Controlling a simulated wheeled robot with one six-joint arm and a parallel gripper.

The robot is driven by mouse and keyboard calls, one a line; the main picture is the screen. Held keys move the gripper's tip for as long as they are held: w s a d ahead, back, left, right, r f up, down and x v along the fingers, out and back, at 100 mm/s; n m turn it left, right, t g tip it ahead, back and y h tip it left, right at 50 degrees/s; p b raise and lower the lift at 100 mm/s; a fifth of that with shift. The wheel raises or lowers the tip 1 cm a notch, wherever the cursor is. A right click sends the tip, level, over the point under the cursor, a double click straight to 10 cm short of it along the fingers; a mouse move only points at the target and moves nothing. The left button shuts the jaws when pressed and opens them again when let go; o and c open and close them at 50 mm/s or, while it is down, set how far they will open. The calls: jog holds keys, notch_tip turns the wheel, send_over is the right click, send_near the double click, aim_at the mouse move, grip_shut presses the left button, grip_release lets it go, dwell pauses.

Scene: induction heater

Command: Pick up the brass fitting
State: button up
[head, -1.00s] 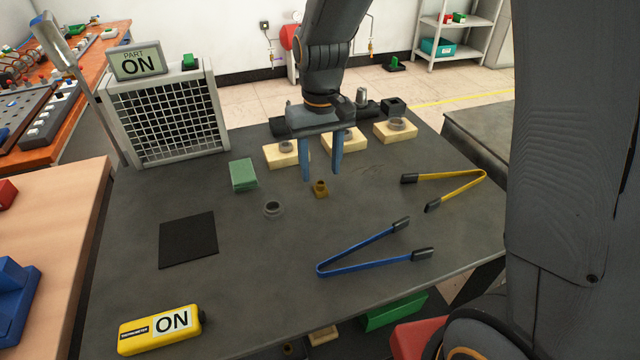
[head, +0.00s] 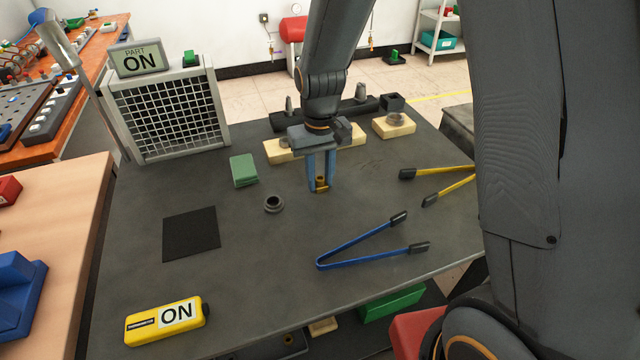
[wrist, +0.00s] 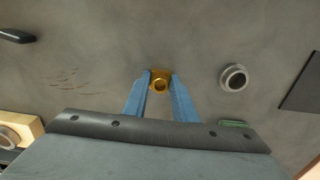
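The brass fitting (head: 321,184) is a small gold-brown piece with a square base and a round hole on top. It is near the middle of the dark table. My gripper (head: 321,186) points down, with one blue finger on each side of the fitting. In the wrist view the fitting (wrist: 160,79) lies between the two fingertips, and both seem to touch its sides. The gripper is shut on it. The fitting appears to be at table level; I see no clear gap under it. The fingers hide part of its sides.
A grey ring fitting (head: 274,204) stands close by on the left, with a green block (head: 244,170) behind it. Blue tongs (head: 365,240) lie in front right and yellow tongs (head: 437,174) to the right. Wooden blocks (head: 394,126) stand behind. A black mat (head: 191,233) lies left.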

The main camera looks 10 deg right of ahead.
aim_at(320, 178)
grip_shut()
notch_tip(320, 178, up, 9)
jog(key=shift+w+f+b, duration=0.1)
jog(key=shift+f+b, duration=0.05)
jog(key=shift+b, duration=0.65)
jog(key=shift+r, duration=0.7)
jog(key=shift+s, duration=0.2)
